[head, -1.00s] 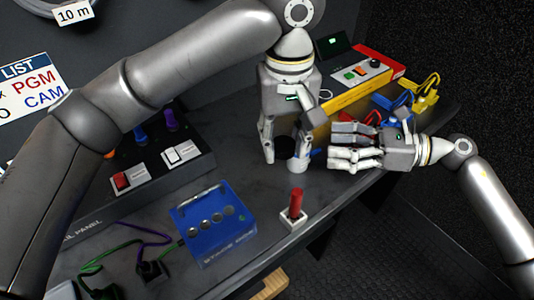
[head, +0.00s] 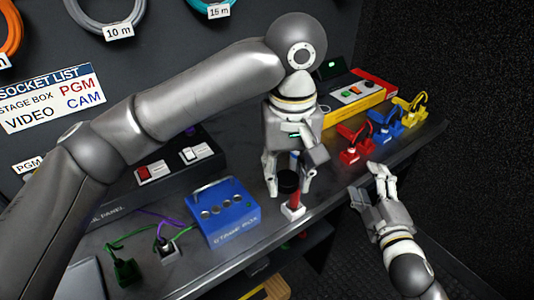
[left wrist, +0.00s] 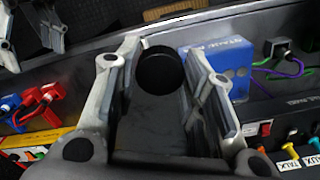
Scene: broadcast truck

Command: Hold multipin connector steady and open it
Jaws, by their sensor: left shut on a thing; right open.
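My left gripper (head: 288,186) is shut on a dark round-ended piece (head: 288,182), which I take to be the multipin connector. A little blue shows behind it between the fingers. In the left wrist view its black round end (left wrist: 160,70) sits between the two fingers of my left gripper (left wrist: 165,75). It is held up in front of a red upright handle on a white base (head: 292,211); whether they touch I cannot tell. My right gripper (head: 374,182) is open and empty, to the right of the left gripper, past the desk's front edge.
A blue stage box (head: 225,212) stands left of the held piece, with green and purple cables beside it. Red (head: 354,143), blue (head: 386,122) and yellow (head: 412,108) cabled plugs stand along the right. A yellow-and-red unit (head: 358,95) is behind them.

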